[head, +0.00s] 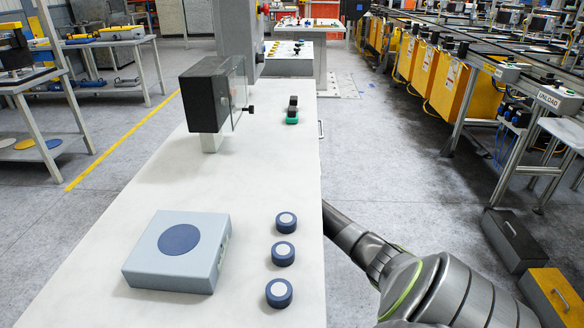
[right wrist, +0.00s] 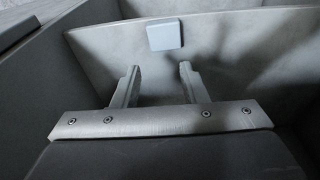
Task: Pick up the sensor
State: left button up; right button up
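I cannot tell for sure which thing is the sensor. In the head view, a small black and green piece (head: 292,110) stands near the far right edge of the white table. A black box with a clear plate (head: 213,95) stands on a post left of it. A grey-blue box with a blue disc (head: 177,250) and three blue round pucks with pale tops (head: 283,254) are nearer. My right gripper (right wrist: 157,72) is open and empty in the right wrist view. A pale blue-grey square piece (right wrist: 164,35) lies beyond its fingertips, apart from them. My left gripper is out of view.
The white table (head: 110,215) has clear room between the grey-blue box and the black box. My right arm reaches in beside the table's right edge, its gripper hidden there. A yellow-topped case (head: 552,293) and a dark case (head: 514,240) stand on the floor at right.

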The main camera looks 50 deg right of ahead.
jog(key=shift+o, duration=1.1)
jog(key=shift+w+a+f+g+h, duration=0.15)
jog(key=shift+w+f+g+h, duration=0.25)
jog(key=shift+f, duration=0.35)
jog(key=o, duration=0.4)
jog(key=shift+f+n+g+b, duration=0.3)
jog(key=shift+f+g+b, duration=0.1)
jog(key=shift+b, duration=0.1)
jog(key=f, duration=0.3)
jog(key=f+b, duration=0.1)
jog(key=f, duration=0.1)
jog(key=shift+s+a+f, duration=0.25)
jog(key=shift+s, duration=0.15)
jog(key=shift+f, duration=0.65)
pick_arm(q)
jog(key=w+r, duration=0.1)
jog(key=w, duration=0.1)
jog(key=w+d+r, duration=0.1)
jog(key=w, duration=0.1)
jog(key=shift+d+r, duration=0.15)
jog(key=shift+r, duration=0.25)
pick_arm(e)
jog(key=c, duration=1.1)
